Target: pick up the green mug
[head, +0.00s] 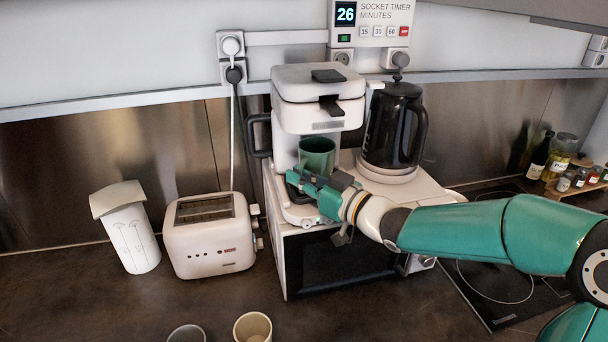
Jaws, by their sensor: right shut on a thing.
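The green mug (317,152) is upright under the head of the white coffee machine (318,98), which stands on a white microwave. My right gripper (308,182) reaches in from the right and is shut on the mug at its lower part. The fingers hide the mug's lower side, and I cannot tell whether its base touches the machine. My left gripper is not in view.
A black kettle (392,130) stands right of the coffee machine on the microwave (340,262). A white toaster (210,236) and a white canister (130,232) stand left. Two cups (253,328) are at the front edge. Bottles (540,155) stand far right.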

